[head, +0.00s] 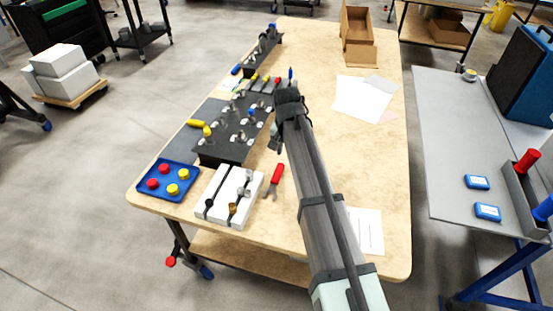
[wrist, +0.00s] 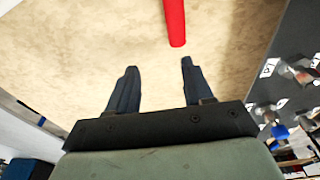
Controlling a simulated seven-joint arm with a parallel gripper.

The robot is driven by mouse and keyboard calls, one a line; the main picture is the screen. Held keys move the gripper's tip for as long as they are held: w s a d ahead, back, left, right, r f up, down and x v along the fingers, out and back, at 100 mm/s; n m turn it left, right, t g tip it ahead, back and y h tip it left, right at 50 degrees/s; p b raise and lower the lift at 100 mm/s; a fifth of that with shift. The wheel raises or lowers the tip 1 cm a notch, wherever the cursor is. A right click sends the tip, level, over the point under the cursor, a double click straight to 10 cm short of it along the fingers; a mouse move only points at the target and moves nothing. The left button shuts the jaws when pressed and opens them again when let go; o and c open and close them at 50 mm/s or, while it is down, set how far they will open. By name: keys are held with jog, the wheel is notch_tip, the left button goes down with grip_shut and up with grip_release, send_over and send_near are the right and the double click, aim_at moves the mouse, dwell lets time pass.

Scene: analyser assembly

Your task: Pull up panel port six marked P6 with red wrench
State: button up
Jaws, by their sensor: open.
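A red-handled tool (head: 277,173), which looks like the red wrench, lies on the wooden table beside the dark port panel (head: 225,150). In the wrist view its red handle (wrist: 174,22) points toward my gripper, and its other end is out of frame. My gripper (wrist: 158,68) is open and empty, its fingers short of the handle's end. In the head view my gripper (head: 275,147) hangs at the panel's right edge, above the tool. The panel carries several metal fittings with small white labels. I cannot pick out P6. The panel's edge (wrist: 290,45) shows at right in the wrist view.
A white slotted block (head: 222,195) and a blue tray (head: 150,186) with red and yellow caps stand at the table's near left. Yellow-handled tools (head: 197,123) lie at the panel's left. Papers (head: 362,100) lie to the right; the table's middle right is mostly clear.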

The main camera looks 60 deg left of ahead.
jog(key=g+h, duration=0.1)
send_over(277, 174)
jog(key=shift+s+d+f, duration=0.1)
jog(key=shift+s+f, duration=0.1)
jog(key=shift+f, duration=3.55)
jog(key=shift+c, duration=0.4)
grip_shut()
jog(key=shift+w, duration=0.1)
jog(key=shift+w+a+r, duration=0.15)
jog(key=shift+a+r, duration=0.05)
jog(key=shift+r, duration=0.8)
jog(key=shift+w+a+r, duration=0.15)
jog(key=shift+w+r, duration=0.05)
jog(key=shift+r, duration=0.85)
jog(key=shift+w+a+r, duration=0.15)
jog(key=shift+a+r, duration=0.05)
jog(key=shift+r, duration=0.8)
